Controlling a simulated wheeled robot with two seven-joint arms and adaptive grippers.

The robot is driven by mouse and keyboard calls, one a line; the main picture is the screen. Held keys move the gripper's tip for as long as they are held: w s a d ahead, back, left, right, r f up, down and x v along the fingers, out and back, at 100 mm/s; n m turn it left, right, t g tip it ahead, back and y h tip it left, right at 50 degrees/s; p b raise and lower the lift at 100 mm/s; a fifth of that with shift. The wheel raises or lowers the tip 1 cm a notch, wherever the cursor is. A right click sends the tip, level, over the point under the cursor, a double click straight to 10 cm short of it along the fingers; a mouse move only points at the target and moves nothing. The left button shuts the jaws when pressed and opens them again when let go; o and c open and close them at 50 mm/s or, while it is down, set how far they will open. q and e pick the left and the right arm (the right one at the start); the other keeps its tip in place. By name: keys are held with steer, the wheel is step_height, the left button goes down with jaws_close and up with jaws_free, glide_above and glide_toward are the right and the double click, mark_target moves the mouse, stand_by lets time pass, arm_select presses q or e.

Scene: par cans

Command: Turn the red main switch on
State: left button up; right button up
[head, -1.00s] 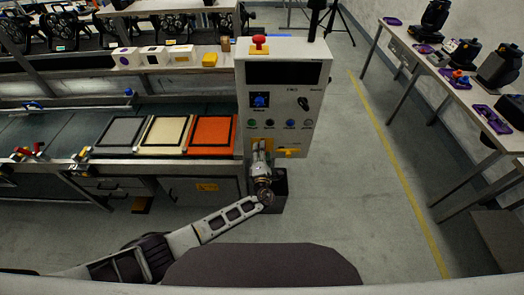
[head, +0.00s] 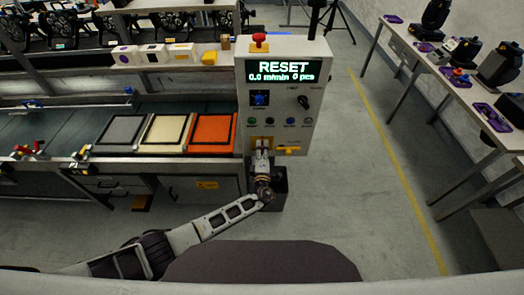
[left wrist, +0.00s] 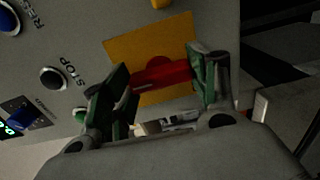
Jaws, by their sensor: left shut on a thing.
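The grey control panel (head: 282,98) stands upright at the end of the conveyor bench. Its display (head: 284,72) is lit and reads "RESET", "0.0 m/min 0 pcs". The red main switch (left wrist: 165,73) is a red handle on a yellow plate (left wrist: 120,56) low on the panel. In the left wrist view my left gripper (left wrist: 165,82) has its two green-and-black fingers at either end of the red handle, shut on it. In the head view my left gripper (head: 262,150) is at the panel's lower left, largely covering the switch. My right gripper is not in view.
The panel also carries a red mushroom button (head: 259,38) on top, a blue selector (head: 260,98), a black knob (head: 303,102) and a row of buttons. Grey, cream and orange trays (head: 210,116) lie on the conveyor. Open floor lies right of the panel.

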arm_select(q)
steer(key=o, duration=0.6)
steer(key=shift+c, duration=0.2)
steer(key=o, duration=0.5)
steer(key=shift+c, duration=0.2)
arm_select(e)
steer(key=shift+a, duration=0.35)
arm_select(q)
steer(key=s, duration=1.2)
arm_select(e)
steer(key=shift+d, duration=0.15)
arm_select(q)
steer(key=shift+n, duration=0.3)
